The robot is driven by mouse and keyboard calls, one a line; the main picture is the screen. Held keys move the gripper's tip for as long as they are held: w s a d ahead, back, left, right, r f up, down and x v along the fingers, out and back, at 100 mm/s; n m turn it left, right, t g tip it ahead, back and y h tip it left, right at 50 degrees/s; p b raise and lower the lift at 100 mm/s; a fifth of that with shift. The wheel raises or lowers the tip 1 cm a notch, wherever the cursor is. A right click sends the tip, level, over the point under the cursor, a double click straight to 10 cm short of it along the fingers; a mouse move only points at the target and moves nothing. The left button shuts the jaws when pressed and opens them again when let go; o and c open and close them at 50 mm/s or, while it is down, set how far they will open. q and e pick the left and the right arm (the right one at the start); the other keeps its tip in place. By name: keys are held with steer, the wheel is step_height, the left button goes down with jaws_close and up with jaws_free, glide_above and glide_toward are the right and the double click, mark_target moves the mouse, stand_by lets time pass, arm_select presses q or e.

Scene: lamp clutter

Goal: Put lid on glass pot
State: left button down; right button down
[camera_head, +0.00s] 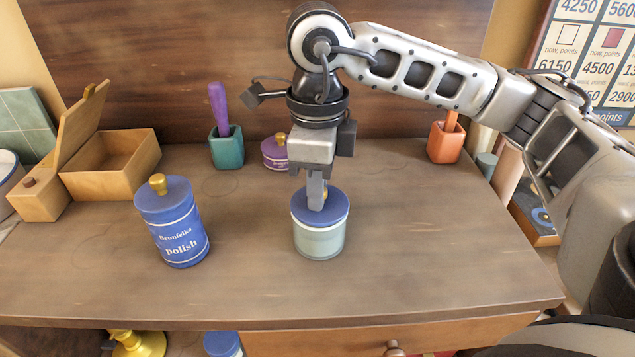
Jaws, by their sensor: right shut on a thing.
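The glass pot (320,242) is a pale greenish cylinder standing upright on the table, right of the blue polish tin. A blue lid (338,213) sits at the pot's top and appears level. My right gripper (317,198) points straight down over the lid and is shut on its knob, which is mostly hidden behind the fingers. Whether the lid is fully seated on the rim cannot be told. My left gripper is not in view.
A blue polish tin (177,228) stands at left. An open wooden box (112,172), a teal cup (227,150), a purple tin (273,154) and an orange pot (445,143) stand towards the back. The table (430,240) is clear right of the glass pot.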

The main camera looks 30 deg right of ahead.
steer(key=shift+f+b, duration=0.3)
steer(key=shift+b, duration=0.25)
stand_by(0.7)
steer(key=c, duration=0.8)
jaws_free()
steer(key=shift+c, duration=0.2)
steer(key=shift+r, duration=0.1)
steer(key=shift+r+p, duration=2.45)
steer(key=shift+r, duration=1.05)
jaws_close()
